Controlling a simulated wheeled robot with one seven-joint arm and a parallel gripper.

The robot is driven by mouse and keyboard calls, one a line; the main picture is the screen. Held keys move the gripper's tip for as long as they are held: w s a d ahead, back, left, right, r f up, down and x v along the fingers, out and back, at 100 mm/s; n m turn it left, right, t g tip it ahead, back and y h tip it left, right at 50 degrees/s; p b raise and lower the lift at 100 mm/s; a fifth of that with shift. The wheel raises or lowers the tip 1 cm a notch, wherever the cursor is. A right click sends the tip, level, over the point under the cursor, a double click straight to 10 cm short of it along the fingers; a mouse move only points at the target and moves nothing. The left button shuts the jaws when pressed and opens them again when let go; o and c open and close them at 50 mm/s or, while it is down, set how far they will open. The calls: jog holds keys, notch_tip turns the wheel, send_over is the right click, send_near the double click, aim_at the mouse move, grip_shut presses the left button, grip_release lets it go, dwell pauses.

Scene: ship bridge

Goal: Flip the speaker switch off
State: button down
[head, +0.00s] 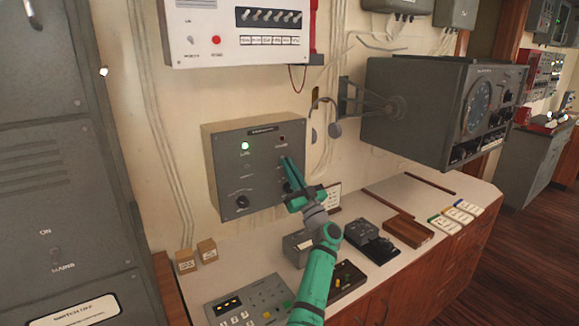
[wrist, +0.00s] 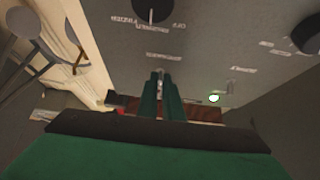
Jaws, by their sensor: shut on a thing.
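In the wrist view my fingers (wrist: 160,84) are close together on a small switch (wrist: 160,72) under a small label. I take it for the speaker switch; the label is too blurred to read surely. The fingers mostly hide it in the head view, and its position cannot be told.
A black knob (head: 242,202) is at the box's lower left. A headset (head: 325,120) hangs to its right, beside a large radar unit (head: 430,110). A white panel (head: 240,32) is above. The counter below holds a keypad console (head: 248,305) and a telephone-like unit (head: 368,240).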

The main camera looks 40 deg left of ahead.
jog(key=shift+w+a+f+t+y, duration=0.15)
jog(key=shift+f+t+y, duration=0.25)
jog(key=shift+y, duration=0.4)
jog(key=shift+a+f+y, duration=0.15)
jog(key=shift+y, duration=0.55)
jog(key=c, duration=1.9)
grip_release()
jog(key=shift+v, duration=3.75)
